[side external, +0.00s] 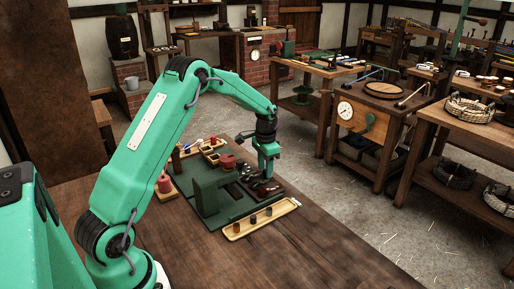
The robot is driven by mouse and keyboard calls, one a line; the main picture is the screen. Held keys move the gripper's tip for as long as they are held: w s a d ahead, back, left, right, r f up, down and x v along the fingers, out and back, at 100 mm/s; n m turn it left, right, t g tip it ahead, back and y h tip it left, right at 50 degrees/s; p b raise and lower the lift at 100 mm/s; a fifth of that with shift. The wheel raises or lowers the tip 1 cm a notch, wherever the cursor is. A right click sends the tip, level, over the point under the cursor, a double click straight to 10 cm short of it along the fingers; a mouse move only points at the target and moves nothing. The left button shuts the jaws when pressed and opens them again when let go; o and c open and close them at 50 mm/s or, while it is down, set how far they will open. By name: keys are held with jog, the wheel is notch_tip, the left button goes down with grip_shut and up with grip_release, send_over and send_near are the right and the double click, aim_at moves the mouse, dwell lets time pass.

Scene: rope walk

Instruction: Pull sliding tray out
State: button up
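My gripper (264,181) points down over the right part of a dark green board (215,222) on the wooden table. Its fingertips are low, close to small dark parts on the board, and too small to show whether they are apart or touching anything. A long, shallow, pale wooden tray (285,209) lies along the board's near right edge. It holds several small dark, orange and blue pieces. I cannot tell whether this is the sliding tray or whether it joins the board. The gripper is behind this tray and apart from it.
A green block-like fixture (206,190) stands on the board left of my gripper. Reddish spools (164,183) and small pale wooden trays (212,158) lie further left and back. The wooden tabletop (300,258) is bare in front. Other workbenches stand apart across the floor.

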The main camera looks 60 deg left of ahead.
jog(key=shift+r, duration=0.1)
jog(key=shift+r, duration=3.8)
jog(key=shift+r, duration=0.1)
notch_tip(320, 180, up, 8)
jog(key=shift+s, duration=0.1)
